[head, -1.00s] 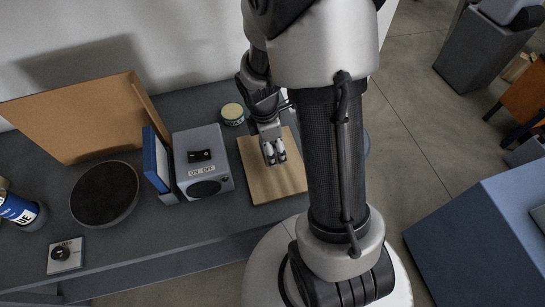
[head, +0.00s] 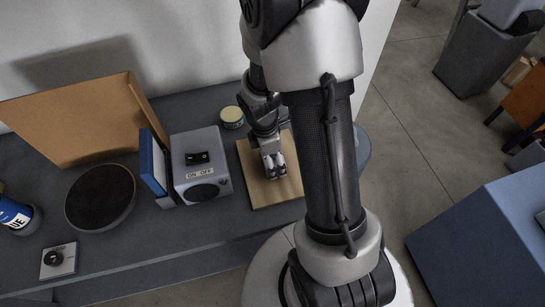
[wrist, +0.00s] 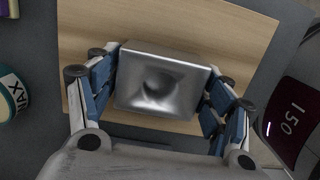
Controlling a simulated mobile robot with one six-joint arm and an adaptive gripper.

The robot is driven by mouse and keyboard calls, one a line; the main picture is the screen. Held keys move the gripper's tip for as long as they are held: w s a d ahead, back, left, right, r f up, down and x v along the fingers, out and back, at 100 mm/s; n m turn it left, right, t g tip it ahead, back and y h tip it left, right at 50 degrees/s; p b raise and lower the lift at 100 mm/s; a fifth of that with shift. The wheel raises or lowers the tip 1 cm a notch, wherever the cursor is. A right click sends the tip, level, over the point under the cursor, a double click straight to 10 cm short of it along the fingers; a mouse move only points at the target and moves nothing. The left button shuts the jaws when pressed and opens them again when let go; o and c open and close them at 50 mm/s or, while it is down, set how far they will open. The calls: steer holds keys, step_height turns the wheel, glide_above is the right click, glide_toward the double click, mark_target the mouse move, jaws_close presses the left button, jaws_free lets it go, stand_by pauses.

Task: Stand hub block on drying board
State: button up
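The hub block is a shiny metal block (wrist: 160,85) with a round hollow in its face, seen in the wrist view. My gripper (wrist: 162,95) has its blue-padded fingers on both sides of the block and appears shut on it. The drying board is a light wooden board (wrist: 215,35) beneath the block. In the head view, the board (head: 255,195) lies on the grey bench and my gripper (head: 274,168) is low over its middle. The block is not clearly visible there. I cannot tell whether its underside touches the board.
A grey box with an ON/OFF switch (head: 200,170) stands just left of the board. A small round tin (head: 232,117) stands behind it. A dark round disc (head: 100,197), a knob panel (head: 58,260) and a blue-labelled container (head: 15,215) are farther left. A dark red item marked 150 (wrist: 290,120) shows in the wrist view.

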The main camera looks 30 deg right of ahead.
steer(key=shift+o, duration=0.9)
steer(key=shift+r, duration=0.1)
steer(key=s+a+r+m+t+p, duration=0.1)
steer(key=s+a+r+m+p, duration=0.15)
steer(key=r, duration=0.95)
steer(key=s+a+r+m+t+p, duration=0.1)
steer(key=a+r+m+p, duration=0.2)
steer(key=r, duration=0.9)
steer(key=s+a+r+m+t+y, duration=0.1)
steer(key=s+a+r+m+t, duration=0.2)
steer(key=s+a+r+m, duration=0.2)
steer(key=shift+s+r+m+b, duration=0.35)
steer(key=shift+s+r+m, duration=0.85)
steer(key=shift+s+m, duration=1.15)
steer(key=shift+s+a, duration=0.1)
steer(key=shift+s, duration=0.05)
